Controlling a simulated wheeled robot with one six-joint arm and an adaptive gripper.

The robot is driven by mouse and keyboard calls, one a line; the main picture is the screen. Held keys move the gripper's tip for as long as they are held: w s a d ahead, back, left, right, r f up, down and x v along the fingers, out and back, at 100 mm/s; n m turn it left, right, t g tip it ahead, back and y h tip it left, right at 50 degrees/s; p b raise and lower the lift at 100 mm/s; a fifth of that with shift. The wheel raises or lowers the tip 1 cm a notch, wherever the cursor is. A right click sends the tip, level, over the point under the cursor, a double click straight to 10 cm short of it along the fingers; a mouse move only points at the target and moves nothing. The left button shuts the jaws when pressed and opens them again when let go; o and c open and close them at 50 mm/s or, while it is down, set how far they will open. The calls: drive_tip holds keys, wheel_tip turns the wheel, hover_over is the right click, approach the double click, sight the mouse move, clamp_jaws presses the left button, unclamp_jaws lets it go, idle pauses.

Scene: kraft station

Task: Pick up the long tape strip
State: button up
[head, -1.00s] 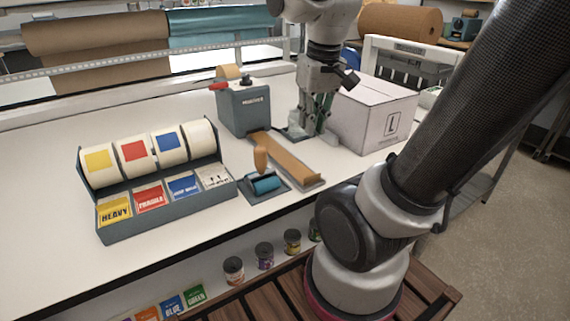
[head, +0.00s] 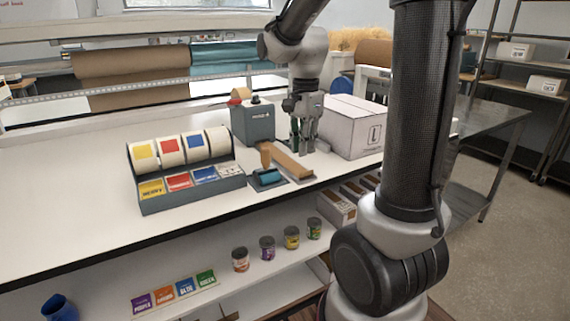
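A long brown tape strip (head: 292,163) lies on a narrow tray in front of the grey tape dispenser (head: 253,124), running from the dispenser toward the front edge of the bench. My gripper (head: 302,150) points down just behind and to the right of the strip, between the dispenser and the white box. Its dark fingers are small in this view, and I cannot tell whether they are apart or hold anything. Whether the fingertips touch the strip or bench is also unclear.
A white box (head: 352,128) marked L stands close right of my gripper. Jars (head: 266,248) stand on the shelf below. The bench's left end (head: 70,190) is clear.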

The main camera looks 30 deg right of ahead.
sight(302, 178)
drive_tip(key=shift+f+m, duration=0.5)
drive_tip(key=shift+m, duration=0.2)
wheel_tip(302, 178, down, 7)
drive_tip(key=shift+w+r, duration=0.1)
drive_tip(key=shift+w, duration=0.05)
clamp_jaws()
